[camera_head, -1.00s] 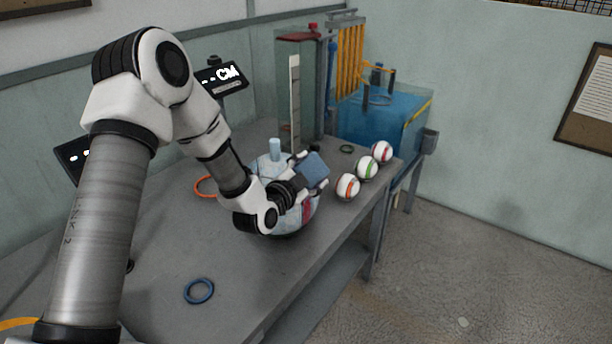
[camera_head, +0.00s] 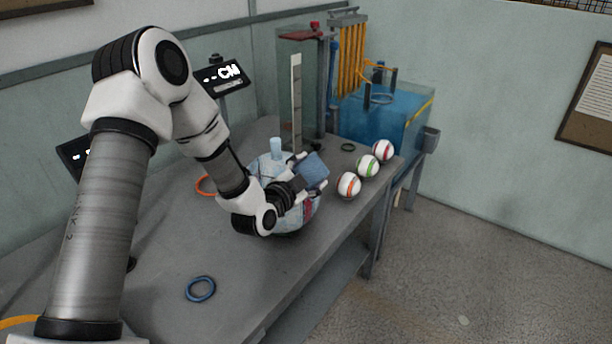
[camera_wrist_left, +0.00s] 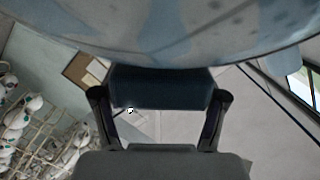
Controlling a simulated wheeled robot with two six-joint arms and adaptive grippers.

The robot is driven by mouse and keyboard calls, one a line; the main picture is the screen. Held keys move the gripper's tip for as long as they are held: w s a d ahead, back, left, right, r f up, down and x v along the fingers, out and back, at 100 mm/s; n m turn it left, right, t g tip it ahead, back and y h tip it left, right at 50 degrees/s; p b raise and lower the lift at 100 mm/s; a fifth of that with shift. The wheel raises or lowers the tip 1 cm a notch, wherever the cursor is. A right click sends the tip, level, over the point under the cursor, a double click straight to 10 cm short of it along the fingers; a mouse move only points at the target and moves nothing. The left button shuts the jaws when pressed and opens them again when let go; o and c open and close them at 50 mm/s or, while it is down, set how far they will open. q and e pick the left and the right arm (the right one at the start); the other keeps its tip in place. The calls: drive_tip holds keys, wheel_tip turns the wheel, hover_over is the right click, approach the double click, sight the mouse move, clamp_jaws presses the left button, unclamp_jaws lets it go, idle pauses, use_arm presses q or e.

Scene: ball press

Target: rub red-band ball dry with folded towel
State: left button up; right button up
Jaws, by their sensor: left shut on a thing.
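My left gripper (camera_head: 302,174) is shut on a folded blue towel (camera_head: 316,168), at the ball's upper right side. In the left wrist view the towel (camera_wrist_left: 160,88) lies between the two fingers, and the patchy ball (camera_wrist_left: 165,30) fills the top. I cannot tell whether towel and ball touch. A small white ball with a red band (camera_head: 383,149) is the farthest of a row. My right gripper is not in view.
A green-band ball (camera_head: 367,166) and an orange-band ball (camera_head: 348,186) stand near the table's right edge. A blue ring (camera_head: 200,289) lies in front on clear grey table (camera_head: 180,240). A tall clear column (camera_head: 313,90) and blue water tank (camera_head: 395,105) stand behind.

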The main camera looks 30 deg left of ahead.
use_arm(q)
drive_tip(key=shift+w, duration=0.45)
drive_tip(key=shift+s+a+p, duration=0.15)
drive_tip(key=shift+s+p, duration=0.25)
drive_tip(key=shift+s, duration=1.05)
drive_tip(key=shift+w, duration=1.45)
drive_tip(key=shift+s, duration=1.45)
drive_tip(key=shift+w, duration=1.45)
drive_tip(key=shift+s+p, duration=0.4)
drive_tip(key=shift+s, duration=1.05)
drive_tip(key=shift+w+b, duration=0.3)
drive_tip(key=shift+w, duration=1.2)
drive_tip(key=shift+s+p, duration=0.45)
drive_tip(key=shift+s, duration=1.05)
